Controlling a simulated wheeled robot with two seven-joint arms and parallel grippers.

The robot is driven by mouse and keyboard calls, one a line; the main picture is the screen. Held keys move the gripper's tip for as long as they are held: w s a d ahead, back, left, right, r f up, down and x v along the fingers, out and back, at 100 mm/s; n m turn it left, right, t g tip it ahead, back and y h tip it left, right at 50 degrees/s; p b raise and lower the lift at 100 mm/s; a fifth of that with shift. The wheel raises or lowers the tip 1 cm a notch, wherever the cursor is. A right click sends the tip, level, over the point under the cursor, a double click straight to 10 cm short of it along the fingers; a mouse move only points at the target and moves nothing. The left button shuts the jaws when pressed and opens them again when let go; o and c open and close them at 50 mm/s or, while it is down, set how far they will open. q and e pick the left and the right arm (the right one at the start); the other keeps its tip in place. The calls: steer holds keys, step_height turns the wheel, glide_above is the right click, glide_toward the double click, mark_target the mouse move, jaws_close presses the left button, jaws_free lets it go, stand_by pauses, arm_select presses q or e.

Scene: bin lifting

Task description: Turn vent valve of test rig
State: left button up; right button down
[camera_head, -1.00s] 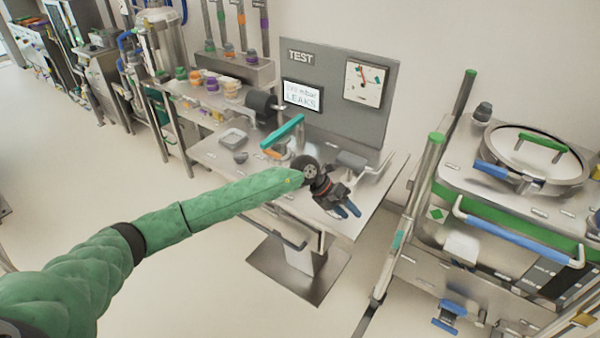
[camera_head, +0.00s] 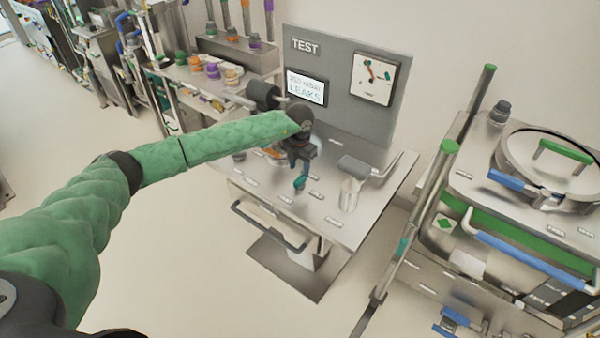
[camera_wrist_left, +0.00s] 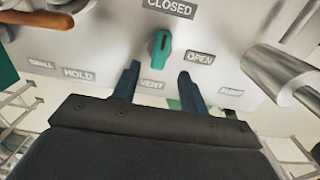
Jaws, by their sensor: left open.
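The vent valve is a small teal handle (camera_wrist_left: 159,43) on the steel panel in the left wrist view. Its long side runs roughly up the picture, towards the CLOSED label (camera_wrist_left: 172,7). The OPEN label (camera_wrist_left: 200,58) is to its right and the VENT label (camera_wrist_left: 151,86) below it. My left gripper (camera_wrist_left: 159,76) is open and empty. Its two blue fingers stand on either side of the handle's line, with their tips just short of it. In the head view my left gripper (camera_head: 301,168) points down at the test rig (camera_head: 265,190), with teal showing at its tips. My right gripper is not in view.
A grey TEST board (camera_head: 330,75) with a LEAKS screen (camera_head: 305,87) and a dial (camera_head: 375,78) stands behind. A metal cylinder (camera_wrist_left: 280,70) is right of the fingers. A lidded vessel (camera_head: 545,160) stands further right.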

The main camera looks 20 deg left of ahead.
mark_target(300, 178)
arm_select(q)
steer(key=f, duration=0.1)
steer(key=f+p, duration=0.1)
steer(key=f, duration=0.1)
steer(key=shift+w+f+p, duration=0.15)
steer(key=shift+w+p, duration=0.1)
steer(key=shift+p, duration=0.05)
steer(key=shift+s+f+p, duration=0.15)
steer(key=shift+f+p, duration=0.15)
steer(key=shift+f, duration=0.8)
steer(key=shift+r, duration=0.1)
jaws_close()
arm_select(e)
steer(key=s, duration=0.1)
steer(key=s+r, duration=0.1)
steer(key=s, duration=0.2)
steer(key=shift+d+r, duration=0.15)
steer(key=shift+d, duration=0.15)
